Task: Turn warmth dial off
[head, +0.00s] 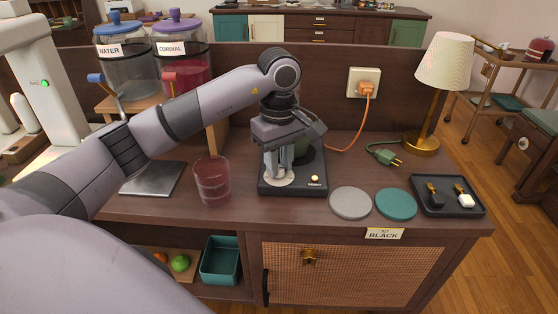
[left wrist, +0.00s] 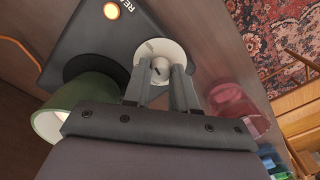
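The warmth dial is a pale round disc with a small knob, on the front of a black warmer base (head: 295,188). In the left wrist view the dial (left wrist: 173,48) shows a dark mark on its knob (left wrist: 159,66). My left gripper (head: 283,168) points down over the dial. In the left wrist view its fingers (left wrist: 161,73) stand apart, one on each side of the knob, with gaps showing; contact is not clear. An amber light (left wrist: 111,11) glows on the base. A green mug (left wrist: 85,97) stands on the base beside my gripper. My right gripper is not in view.
Grey (head: 350,203) and teal (head: 395,204) coasters and a black tray (head: 447,208) lie to the right. An orange cord runs to a wall socket (head: 363,83). A lamp (head: 440,75) stands at the right.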

